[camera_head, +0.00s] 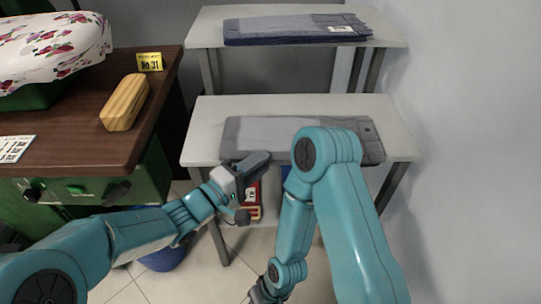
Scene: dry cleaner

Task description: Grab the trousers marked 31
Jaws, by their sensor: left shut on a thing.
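Folded grey trousers (262,132) lie flat on the lower white shelf, partly hidden behind my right arm. More folded grey and dark blue trousers (290,27) lie on the upper shelf, with a small white tag (340,29) too small to read. A yellow ticket reading 31 (149,62) stands on the brown counter. My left gripper (252,168) is at the front edge of the lower shelf, shut on the near left edge of the grey trousers there. My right gripper (264,291) hangs low near the floor, only partly in view; its jaws are unclear.
The brown counter (90,120) on the left holds a tan block (125,102), a floral cloth (50,45) and a white paper (15,148). A red box (252,200) is under the lower shelf. A blue container (163,258) stands on the tiled floor. A grey wall bounds the right.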

